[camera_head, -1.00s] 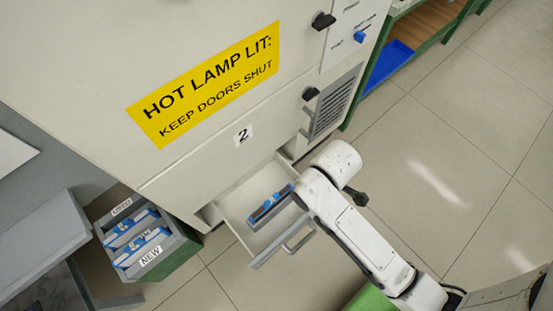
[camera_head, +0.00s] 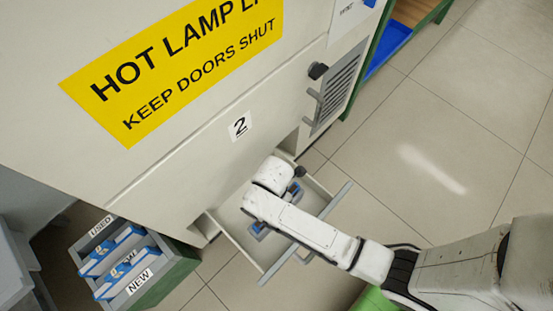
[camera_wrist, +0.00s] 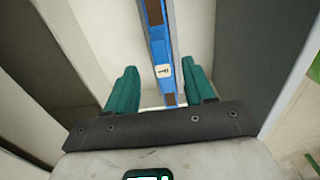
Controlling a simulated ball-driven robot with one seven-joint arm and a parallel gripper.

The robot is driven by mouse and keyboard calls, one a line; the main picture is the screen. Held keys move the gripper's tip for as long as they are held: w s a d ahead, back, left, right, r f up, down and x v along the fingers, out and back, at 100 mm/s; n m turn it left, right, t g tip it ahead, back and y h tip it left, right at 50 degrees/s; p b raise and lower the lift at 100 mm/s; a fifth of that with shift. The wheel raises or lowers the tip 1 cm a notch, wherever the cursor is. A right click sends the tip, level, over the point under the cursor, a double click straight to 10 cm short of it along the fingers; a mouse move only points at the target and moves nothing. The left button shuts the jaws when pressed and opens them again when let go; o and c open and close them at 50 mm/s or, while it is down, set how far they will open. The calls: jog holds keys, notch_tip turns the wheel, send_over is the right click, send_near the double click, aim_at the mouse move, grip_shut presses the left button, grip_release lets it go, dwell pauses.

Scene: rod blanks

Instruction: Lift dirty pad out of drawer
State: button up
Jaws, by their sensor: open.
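The dirty pad, a narrow blue frame with brown strips and a small white tag, lies in the open drawer (camera_head: 234,216) under the number 2. In the head view only its blue ends (camera_head: 258,231) show past my arm. In the wrist view the pad (camera_wrist: 156,35) runs upright down the middle. My gripper (camera_wrist: 161,68) is open, with one teal finger on each side of the pad and a gap on both sides. It looks to be above the pad; the exact height is unclear. In the head view my wrist hides the fingers.
The drawer walls and front panel (camera_head: 307,232) surround the pad, close to my gripper. The cabinet (camera_head: 200,140) rises behind it. At the left, a crate (camera_head: 160,281) has USED and NEW compartments with blue pads. Open floor lies to the right.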

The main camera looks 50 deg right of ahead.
jog(key=f, duration=0.1)
jog(key=f+b, duration=0.1)
jog(key=f, duration=0.1)
jog(key=f+b, duration=0.1)
jog(key=f, duration=0.1)
jog(key=shift+s+d+f, duration=0.2)
jog(key=shift+s+d, duration=0.05)
jog(key=shift+d, duration=0.1)
jog(key=shift+c, duration=0.5)
jog(key=shift+r, duration=0.1)
grip_shut()
